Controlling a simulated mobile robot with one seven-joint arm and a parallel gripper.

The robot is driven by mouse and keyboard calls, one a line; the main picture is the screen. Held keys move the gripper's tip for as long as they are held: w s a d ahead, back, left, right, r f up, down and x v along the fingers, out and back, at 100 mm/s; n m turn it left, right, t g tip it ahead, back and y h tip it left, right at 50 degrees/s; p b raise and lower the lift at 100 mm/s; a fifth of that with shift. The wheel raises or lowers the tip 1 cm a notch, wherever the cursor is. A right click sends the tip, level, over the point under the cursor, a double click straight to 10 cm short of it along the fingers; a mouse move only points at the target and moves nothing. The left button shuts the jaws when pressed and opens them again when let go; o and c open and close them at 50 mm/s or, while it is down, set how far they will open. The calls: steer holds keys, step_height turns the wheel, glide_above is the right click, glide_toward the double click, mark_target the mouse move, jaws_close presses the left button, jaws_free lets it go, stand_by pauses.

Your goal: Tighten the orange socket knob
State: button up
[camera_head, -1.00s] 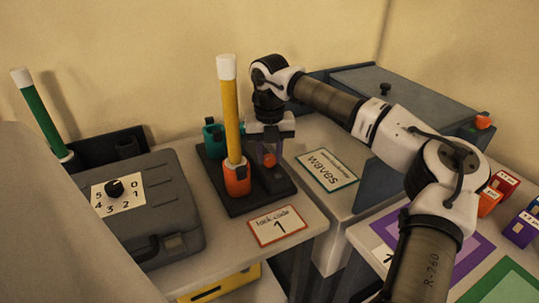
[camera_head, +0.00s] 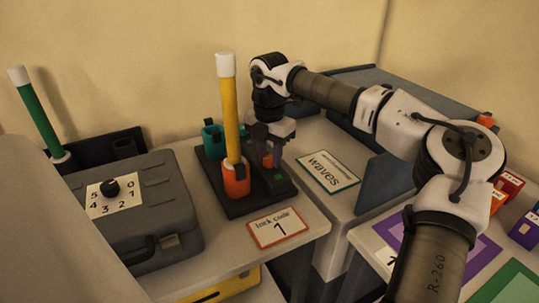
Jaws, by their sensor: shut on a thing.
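The orange socket (camera_head: 236,182) stands on a black base (camera_head: 245,206) and holds a yellow rod (camera_head: 230,120) with a white top, upright. The orange knob (camera_head: 267,161) is on the right side of the base, mostly hidden by the fingers. My gripper (camera_head: 270,160) points down and is shut on the knob. A small green light (camera_head: 278,177) shows on the base just in front of it. A teal socket (camera_head: 211,137) stands empty behind the orange one.
A grey case (camera_head: 140,210) with a numbered dial (camera_head: 110,188) is at left. A green rod (camera_head: 36,112) stands behind it. A "lock code 1" card (camera_head: 278,228) lies in front of the base, a "waves" card (camera_head: 328,172) to the right. A blue-grey box (camera_head: 400,97) stands behind my arm.

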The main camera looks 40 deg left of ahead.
mark_target(269, 158)
steer(key=shift+m, duration=0.3)
steer(key=o, duration=1)
steer(key=shift+c, duration=0.2)
step_height(269, 158, up, 14)
stand_by(0.4)
